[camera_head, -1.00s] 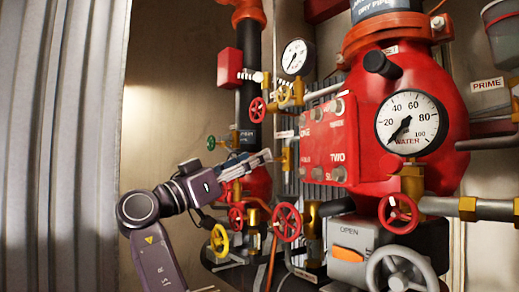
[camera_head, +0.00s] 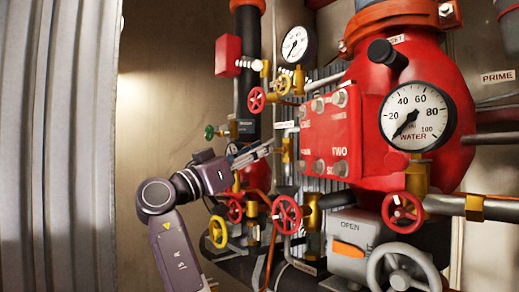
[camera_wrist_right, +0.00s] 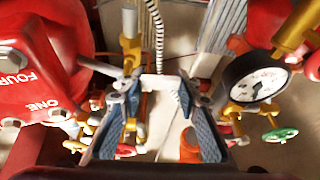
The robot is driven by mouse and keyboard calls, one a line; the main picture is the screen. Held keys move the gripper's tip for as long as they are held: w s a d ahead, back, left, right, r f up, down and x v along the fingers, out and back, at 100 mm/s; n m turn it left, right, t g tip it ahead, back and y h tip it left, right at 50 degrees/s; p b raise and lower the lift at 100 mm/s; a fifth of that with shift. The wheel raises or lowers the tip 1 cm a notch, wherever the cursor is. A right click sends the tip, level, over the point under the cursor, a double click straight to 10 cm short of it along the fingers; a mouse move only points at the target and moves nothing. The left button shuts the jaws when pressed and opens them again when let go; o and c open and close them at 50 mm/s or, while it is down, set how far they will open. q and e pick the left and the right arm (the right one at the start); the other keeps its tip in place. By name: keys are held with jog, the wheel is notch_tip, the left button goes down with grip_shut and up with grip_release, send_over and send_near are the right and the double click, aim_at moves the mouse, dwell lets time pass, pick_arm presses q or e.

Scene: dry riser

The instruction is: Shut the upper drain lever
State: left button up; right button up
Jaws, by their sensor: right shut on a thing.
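My right gripper (camera_head: 266,149) reaches in from the lower left, its fingertips at a small brass valve (camera_head: 287,151) left of the red panel. In the right wrist view my gripper (camera_wrist_right: 160,95) has its two blue-padded fingers on either side of a pale grey piece, which I take to be the upper drain lever (camera_wrist_right: 158,86). The gripper is shut on it. In the head view the fingers mostly hide the lever, so its exact angle is unclear. My left gripper is not in view.
The large red valve body (camera_head: 425,75) with a water gauge (camera_head: 414,116) stands to the right. Red handwheels (camera_head: 287,214) and a yellow handwheel (camera_head: 218,232) sit below my gripper. A smaller gauge (camera_head: 297,44) is above. Free room lies left, before the corrugated wall (camera_head: 60,150).

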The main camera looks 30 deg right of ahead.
jog(key=shift+r+m, duration=0.2)
jog(key=shift+m, duration=0.2)
jog(key=shift+m+g, duration=0.3)
jog(key=shift+g, duration=0.1)
jog(key=o, duration=1.2)
jog(key=shift+a, duration=0.1)
jog(key=shift+a+f, duration=0.1)
jog(key=shift+a, duration=0.05)
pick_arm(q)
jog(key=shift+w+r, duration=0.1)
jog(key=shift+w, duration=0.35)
pick_arm(e)
jog(key=v, duration=1.1)
jog(key=shift+a+f, duration=0.2)
jog(key=shift+a, duration=0.1)
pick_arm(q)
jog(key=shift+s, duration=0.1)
pick_arm(e)
jog(key=shift+s+f, duration=0.1)
